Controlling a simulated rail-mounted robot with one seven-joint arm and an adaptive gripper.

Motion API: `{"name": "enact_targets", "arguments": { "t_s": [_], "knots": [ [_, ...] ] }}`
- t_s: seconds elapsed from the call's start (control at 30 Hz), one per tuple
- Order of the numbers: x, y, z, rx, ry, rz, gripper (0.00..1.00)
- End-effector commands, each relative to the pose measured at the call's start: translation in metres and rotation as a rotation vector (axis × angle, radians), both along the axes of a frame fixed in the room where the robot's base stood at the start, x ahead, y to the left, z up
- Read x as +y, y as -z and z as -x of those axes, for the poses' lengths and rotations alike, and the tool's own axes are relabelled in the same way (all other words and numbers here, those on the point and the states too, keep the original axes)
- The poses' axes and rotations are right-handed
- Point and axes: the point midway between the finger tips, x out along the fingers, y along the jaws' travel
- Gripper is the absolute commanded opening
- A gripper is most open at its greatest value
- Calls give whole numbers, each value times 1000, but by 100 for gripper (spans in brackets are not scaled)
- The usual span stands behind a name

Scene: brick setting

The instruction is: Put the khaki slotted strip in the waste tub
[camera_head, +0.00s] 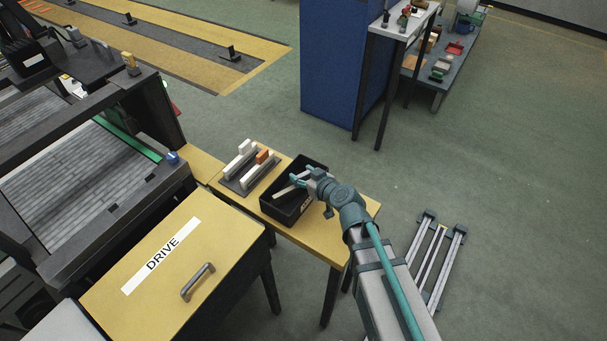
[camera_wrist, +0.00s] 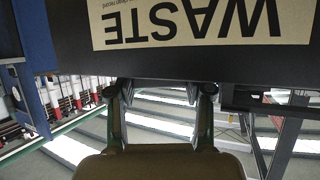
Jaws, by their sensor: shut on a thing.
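The khaki slotted strip (camera_head: 283,191) is a thin pale bar in the head view. My gripper (camera_head: 300,177) is shut on it, and the strip reaches out to the left of the fingers. The black waste tub (camera_head: 289,214) stands on the yellow table, and the strip shows over its opening. I cannot tell how high above the tub floor it is. In the wrist view the tub's WASTE label (camera_wrist: 188,22) appears upside down beyond my gripper (camera_wrist: 161,92). A brownish shape fills the bottom there; I cannot tell if it is the strip.
A grey rack (camera_head: 249,172) with white pieces and an orange block stands left of the tub. A yellow DRIVE box (camera_head: 180,262) with a handle is at the lower left. Grey rails (camera_head: 436,258) lie on the floor at right. A blue cabinet (camera_head: 340,65) stands behind.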

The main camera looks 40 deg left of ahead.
Motion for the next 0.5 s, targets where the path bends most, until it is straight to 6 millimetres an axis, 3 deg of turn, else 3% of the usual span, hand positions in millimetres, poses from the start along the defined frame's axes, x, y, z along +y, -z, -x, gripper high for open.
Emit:
{"name": "enact_targets", "arguments": {
  "t_s": [0.37,0.4,0.5],
  "knots": [
    [0,4,0,-1,0,0,7],
    [0,3,0,-1,0,0,55],
    [0,2,0,0,0,0,72]
  ]
}}
